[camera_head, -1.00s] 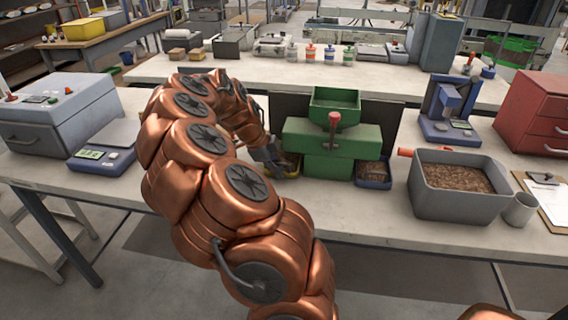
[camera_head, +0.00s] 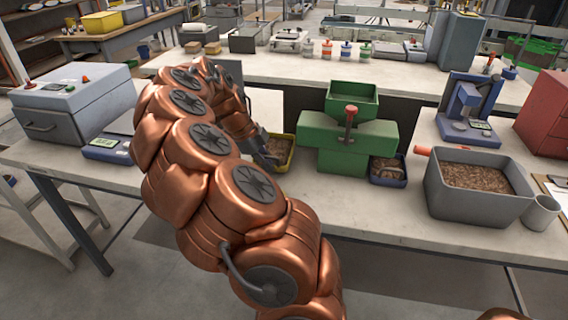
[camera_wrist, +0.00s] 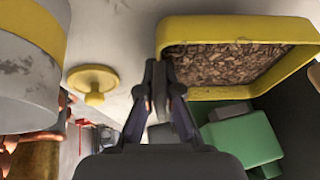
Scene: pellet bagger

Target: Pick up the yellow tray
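The yellow tray (camera_head: 289,158) holds brown pellets and shows just left of the green machine (camera_head: 346,135), partly hidden by my arm. In the wrist view the yellow tray (camera_wrist: 238,28) fills the upper right, with the pellets in it. My gripper (camera_wrist: 158,82) has its fingers close together at the tray's near left wall and looks shut on it. In the head view my gripper (camera_head: 268,160) is at the tray's left side. I cannot tell how far the tray is above the bench.
A blue tray with pellets (camera_head: 402,172) sits right of the green machine. A grey bin of pellets (camera_head: 470,212) and a grey cup (camera_head: 540,212) stand further right. A scale (camera_head: 105,150) and a grey box (camera_head: 75,115) are left of my arm. The bench front is clear.

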